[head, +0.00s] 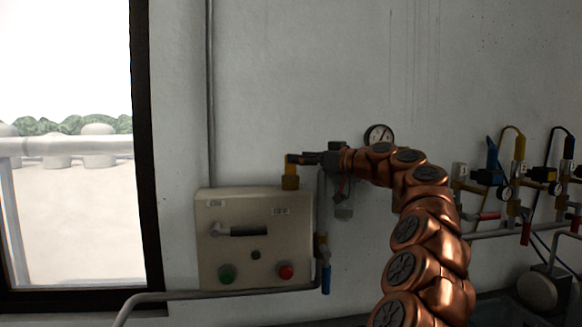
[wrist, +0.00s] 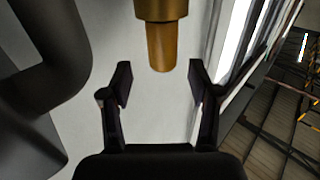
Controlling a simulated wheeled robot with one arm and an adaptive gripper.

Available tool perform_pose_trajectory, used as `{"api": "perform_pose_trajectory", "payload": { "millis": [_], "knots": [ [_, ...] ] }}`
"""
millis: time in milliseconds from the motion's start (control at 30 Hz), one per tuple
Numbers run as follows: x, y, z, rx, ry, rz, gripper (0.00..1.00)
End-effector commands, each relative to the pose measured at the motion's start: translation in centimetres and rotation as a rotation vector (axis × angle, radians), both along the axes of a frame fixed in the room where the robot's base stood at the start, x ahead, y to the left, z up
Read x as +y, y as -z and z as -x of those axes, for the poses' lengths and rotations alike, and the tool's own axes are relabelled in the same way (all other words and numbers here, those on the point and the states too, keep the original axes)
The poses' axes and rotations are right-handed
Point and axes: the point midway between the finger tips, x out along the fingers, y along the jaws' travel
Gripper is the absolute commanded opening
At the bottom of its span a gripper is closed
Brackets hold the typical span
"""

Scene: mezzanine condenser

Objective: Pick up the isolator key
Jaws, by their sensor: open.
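A yellow-brass upright piece (head: 290,182) stands at the top right corner of a grey control box (head: 240,262); it appears to be the isolator key, though its shape does not make this certain. In the wrist view a stepped brass cylinder (wrist: 161,44), apparently the same piece, has its narrow end between the open fingers in the picture. My gripper (head: 294,158) points left, with its fingers across the upper part of the piece in the head view. The wrist view shows my gripper (wrist: 160,82) open, with a gap on both sides of the cylinder. No contact shows.
The box carries a dark lever handle (head: 248,231), a green button (head: 227,274) and a red button (head: 286,272). A gauge (head: 378,136) is on the wall behind my arm. Valves and pipes (head: 515,185) crowd the right. A window (head: 70,150) is at left.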

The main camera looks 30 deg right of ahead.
Motion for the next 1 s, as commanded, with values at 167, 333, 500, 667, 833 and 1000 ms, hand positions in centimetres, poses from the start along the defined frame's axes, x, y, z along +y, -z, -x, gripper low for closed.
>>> {"api": "perform_pose_trajectory", "payload": {
  "millis": [167,333,500,667,833,1000],
  "knots": [
    [0.9,0.4,-1.2,0.002,-0.001,-0.003,0.61],
    [1.6,0.4,-2.9,0.002,0.000,0.001,0.61],
    [1.7,0.5,-3.3,-0.001,0.001,0.001,0.61],
    [1.7,0.5,-3.3,-0.001,0.001,0.000,0.61],
    [1.7,0.5,-3.3,-0.001,0.001,0.000,0.44],
    [1.7,0.5,-3.3,0.000,0.001,0.000,0.26]
  ]
}}
